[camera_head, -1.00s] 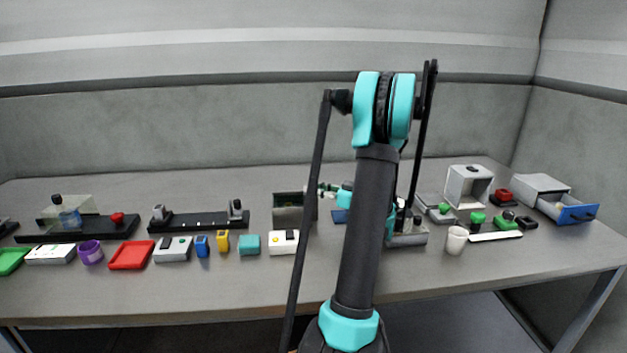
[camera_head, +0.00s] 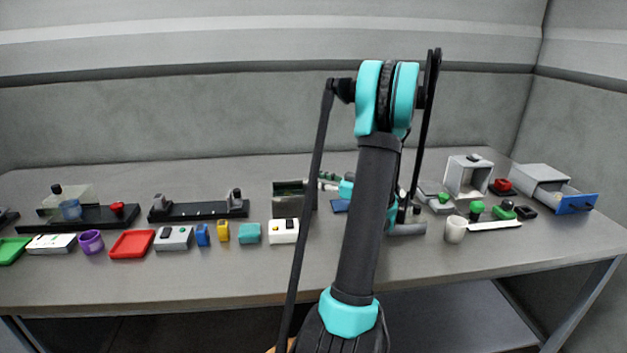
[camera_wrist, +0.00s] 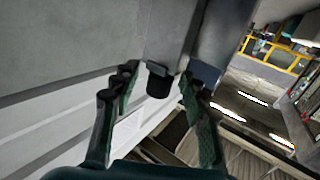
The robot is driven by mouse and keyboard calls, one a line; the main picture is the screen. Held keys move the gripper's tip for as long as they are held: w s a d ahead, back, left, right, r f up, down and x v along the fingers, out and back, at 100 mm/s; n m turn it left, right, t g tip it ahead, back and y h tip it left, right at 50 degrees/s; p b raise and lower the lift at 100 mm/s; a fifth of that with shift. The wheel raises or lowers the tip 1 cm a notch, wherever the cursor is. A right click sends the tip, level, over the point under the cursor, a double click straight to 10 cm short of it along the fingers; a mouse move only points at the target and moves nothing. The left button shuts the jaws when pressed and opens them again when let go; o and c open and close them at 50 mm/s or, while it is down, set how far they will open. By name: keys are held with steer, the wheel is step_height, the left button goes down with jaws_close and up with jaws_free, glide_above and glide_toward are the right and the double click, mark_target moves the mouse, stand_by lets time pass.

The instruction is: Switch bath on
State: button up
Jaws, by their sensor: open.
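I cannot tell for certain which thing is the bath. An open grey box (camera_head: 291,188) stands mid-table, just left of my arm. My gripper (camera_head: 327,180) shows in part beside the box's right side, with the rest behind my arm. In the wrist view, my gripper (camera_wrist: 157,84) is open, with its two green-padded fingers apart. A short black knob-like part (camera_wrist: 160,80) shows between the fingertips on or in front of a grey surface. I cannot tell whether the fingers touch it. No switch marking is readable.
At right are a white cup (camera_head: 455,229), green knobs and an open blue-fronted drawer (camera_head: 568,204). The front table strip is clear.

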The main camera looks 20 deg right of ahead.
steer(key=v, duration=0.6)
steer(key=shift+s+d, duration=0.15)
steer(key=shift+s, duration=0.1)
